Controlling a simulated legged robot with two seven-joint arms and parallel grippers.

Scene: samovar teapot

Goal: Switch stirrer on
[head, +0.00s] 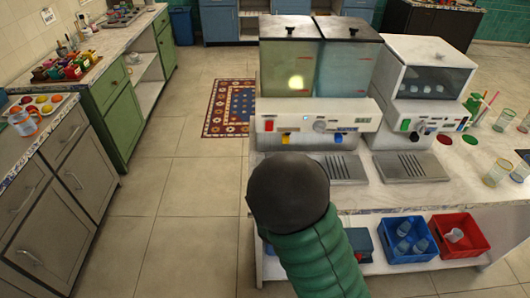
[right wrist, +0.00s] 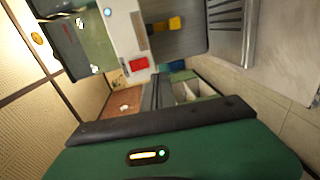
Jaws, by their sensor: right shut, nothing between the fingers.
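The drink dispenser stands on the counter, with a green tank (head: 289,67) and a teal tank (head: 345,68). Its white front panel (head: 300,124) carries a small red switch (head: 268,125) at the left end and a round knob (head: 319,126). In the right wrist view the red switch (right wrist: 138,65) shows close up, tilted. My right gripper (right wrist: 153,88) is shut and empty, its dark fingers just below the red switch in that picture; I cannot tell whether they touch. In the head view my dark, rounded wrist hides the fingers. My left gripper is out of view.
A second white machine (head: 425,95) stands close on the right, with a drip tray (head: 412,166) in front. Glasses (head: 497,172) stand farther right. Blue (head: 406,238) and red (head: 460,235) crates sit on the shelf below. The floor at left is clear.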

